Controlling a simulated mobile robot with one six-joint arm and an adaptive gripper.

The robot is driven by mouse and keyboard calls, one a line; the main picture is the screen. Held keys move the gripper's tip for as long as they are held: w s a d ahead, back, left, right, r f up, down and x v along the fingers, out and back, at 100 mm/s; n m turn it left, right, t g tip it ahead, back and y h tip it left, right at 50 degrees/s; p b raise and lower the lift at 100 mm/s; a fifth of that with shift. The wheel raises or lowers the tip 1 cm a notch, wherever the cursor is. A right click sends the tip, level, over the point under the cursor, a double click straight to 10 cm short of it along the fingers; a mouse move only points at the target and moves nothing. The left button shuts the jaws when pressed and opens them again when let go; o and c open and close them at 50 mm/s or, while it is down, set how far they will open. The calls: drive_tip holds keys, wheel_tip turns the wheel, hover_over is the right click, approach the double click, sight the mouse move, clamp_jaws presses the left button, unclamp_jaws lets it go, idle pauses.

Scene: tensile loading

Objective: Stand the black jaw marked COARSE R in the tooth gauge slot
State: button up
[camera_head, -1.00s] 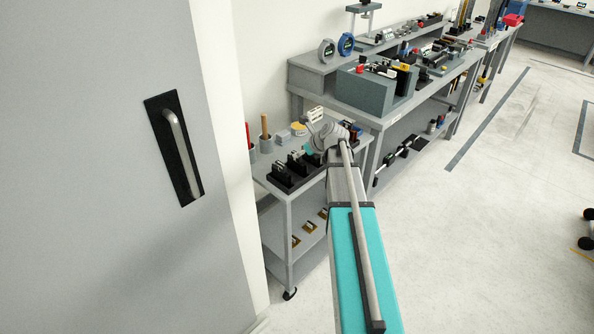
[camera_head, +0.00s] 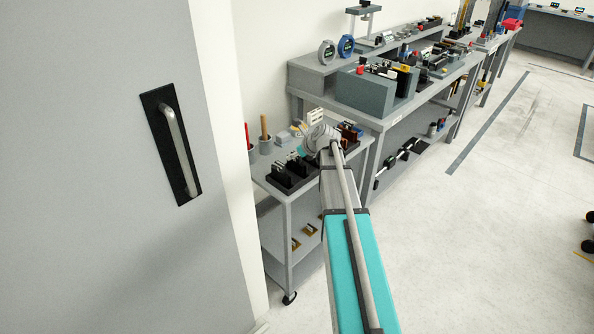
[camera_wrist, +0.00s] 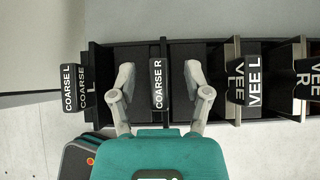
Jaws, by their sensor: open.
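The black jaw marked COARSE R (camera_wrist: 157,83) shows in the middle of the wrist view, upright in the black rack (camera_wrist: 215,123). My gripper (camera_wrist: 158,78) is open above the rack, with one finger on each side of this jaw and a gap on both sides. I cannot tell its height over the jaw. In the head view the rack (camera_head: 284,180) stands on a grey cart, with several dark jaws in it; their marks are too small to read there. My gripper is hidden behind my arm in that view. I cannot make out the tooth gauge slot.
In the wrist view, jaws marked COARSE L (camera_wrist: 70,88) and VEE L (camera_wrist: 254,88) stand to either side of COARSE R. Cups with handles (camera_head: 265,144) stand at the cart's back left. A workbench (camera_head: 415,92) with fixtures lies beyond the cart. A cabinet door is at left.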

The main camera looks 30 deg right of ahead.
drive_tip(key=shift+b+x, duration=0.3)
drive_tip(key=shift+x, duration=0.5)
drive_tip(key=shift+c, duration=0.3)
clamp_jaws()
